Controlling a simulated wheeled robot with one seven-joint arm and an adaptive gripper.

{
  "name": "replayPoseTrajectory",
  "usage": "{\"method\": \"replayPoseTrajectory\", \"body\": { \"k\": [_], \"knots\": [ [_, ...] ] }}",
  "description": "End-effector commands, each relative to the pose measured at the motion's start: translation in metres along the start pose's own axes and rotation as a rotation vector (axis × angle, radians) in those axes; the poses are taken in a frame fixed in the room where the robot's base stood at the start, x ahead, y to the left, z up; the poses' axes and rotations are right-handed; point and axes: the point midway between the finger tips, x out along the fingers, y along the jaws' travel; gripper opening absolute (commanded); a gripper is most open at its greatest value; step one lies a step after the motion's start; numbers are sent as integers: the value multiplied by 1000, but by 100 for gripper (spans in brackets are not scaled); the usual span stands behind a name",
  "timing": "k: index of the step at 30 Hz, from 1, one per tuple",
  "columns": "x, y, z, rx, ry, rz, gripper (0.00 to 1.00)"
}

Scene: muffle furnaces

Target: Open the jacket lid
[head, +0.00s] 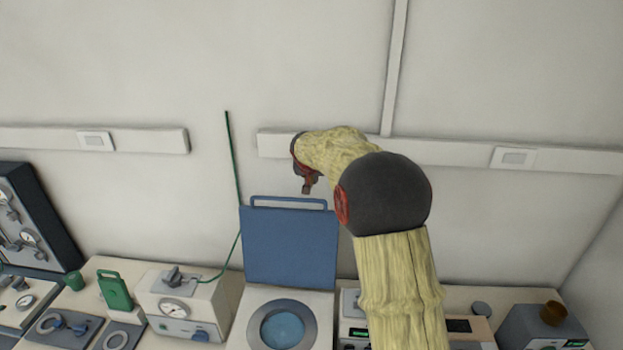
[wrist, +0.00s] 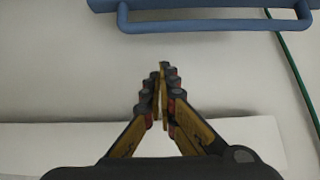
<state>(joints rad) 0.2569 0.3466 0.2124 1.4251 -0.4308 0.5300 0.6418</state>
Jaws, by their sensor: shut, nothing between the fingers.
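The blue jacket lid (head: 289,245) stands upright at the back of a white unit, with a bar handle (head: 288,202) along its top edge. Below it the round opening (head: 283,327) with a grey rim and a light blue inside is uncovered. My gripper (head: 307,189) is above the lid, near the right end of the handle, and apart from it. In the wrist view, my gripper (wrist: 162,72) is shut with nothing between its fingers. The blue handle (wrist: 215,24) and the lid's edge (wrist: 190,4) show at the top there, clear of the fingertips.
A thin green line (head: 233,170) rises against the wall left of the lid. A white box with a gauge (head: 182,305) stands to the left, other instruments (head: 466,328) to the right. A pale wall rail (head: 460,153) runs behind my arm.

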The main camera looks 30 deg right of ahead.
Motion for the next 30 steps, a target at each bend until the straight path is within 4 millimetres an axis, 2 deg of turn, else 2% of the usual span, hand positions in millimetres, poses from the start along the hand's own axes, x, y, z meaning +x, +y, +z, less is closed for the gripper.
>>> {"method": "replayPoseTrajectory", "body": {
  "k": [3,12,21,30],
  "knots": [
    [22,0,-1,-2,-2,1,0],
    [63,0,0,-3,-2,1,0],
    [41,0,23,-3,1,0,0],
    [37,0,31,-3,0,1,0]
  ]
}}
